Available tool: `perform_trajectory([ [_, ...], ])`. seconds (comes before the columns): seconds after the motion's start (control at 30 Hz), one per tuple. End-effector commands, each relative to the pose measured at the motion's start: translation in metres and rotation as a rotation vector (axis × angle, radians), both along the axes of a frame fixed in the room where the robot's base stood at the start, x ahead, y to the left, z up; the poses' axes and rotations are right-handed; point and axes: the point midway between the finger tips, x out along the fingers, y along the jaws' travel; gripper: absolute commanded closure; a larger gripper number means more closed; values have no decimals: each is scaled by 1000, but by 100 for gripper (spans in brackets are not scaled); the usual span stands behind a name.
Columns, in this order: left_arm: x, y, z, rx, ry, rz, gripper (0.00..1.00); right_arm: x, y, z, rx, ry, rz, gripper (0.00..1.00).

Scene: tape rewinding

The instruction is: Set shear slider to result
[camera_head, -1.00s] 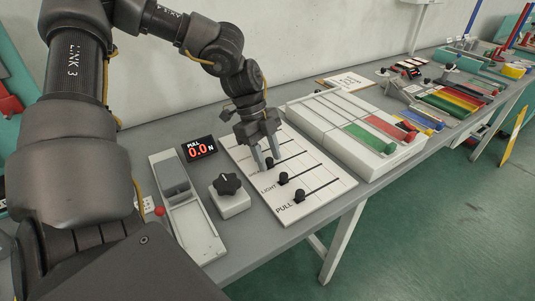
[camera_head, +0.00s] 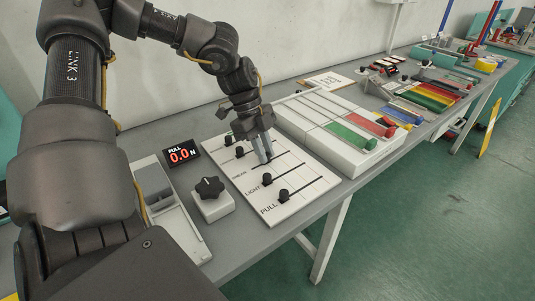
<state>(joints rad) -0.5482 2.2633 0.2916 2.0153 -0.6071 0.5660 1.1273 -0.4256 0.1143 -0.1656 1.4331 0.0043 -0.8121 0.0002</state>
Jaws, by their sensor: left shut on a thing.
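A white slider board (camera_head: 305,196) lies on the bench with several black-knobbed sliders in rows. My left gripper (camera_head: 265,158) comes down over the row labelled SHEAR (camera_head: 239,174) and is shut on that row's knob, which the fingers mostly hide. The LIGHT knob (camera_head: 267,179) and the PULL knob (camera_head: 284,195) sit near the left ends of their tracks, in front of the gripper. Two more knobs, one farther back (camera_head: 228,140) and one nearer (camera_head: 239,152), show left of the fingers. A display (camera_head: 182,154) reads PULL 0.0 N. My right gripper is out of view.
A white block with a black dial (camera_head: 210,187) stands left of the board. A pale tray-like fixture (camera_head: 190,236) lies farther left. A white box with green and red strips (camera_head: 340,136) stands close to the right of the board.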

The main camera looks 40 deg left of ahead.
Motion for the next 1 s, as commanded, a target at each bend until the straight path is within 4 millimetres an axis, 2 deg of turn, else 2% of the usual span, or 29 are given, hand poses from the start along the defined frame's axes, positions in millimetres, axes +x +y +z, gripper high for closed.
perform_trajectory([
  [0.13,0,0,0,-1,1,2,100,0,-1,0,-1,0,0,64],
  [0.17,0,0,0,-1,1,2,79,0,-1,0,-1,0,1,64],
  [0.3,0,-1,0,0,1,0,60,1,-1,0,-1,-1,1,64],
  [0.67,0,1,5,0,1,-1,60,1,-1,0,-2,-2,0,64],
  [0.77,0,6,18,0,-2,0,60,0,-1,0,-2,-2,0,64],
  [1.0,-1,24,63,1,-4,2,60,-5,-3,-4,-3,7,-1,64],
])
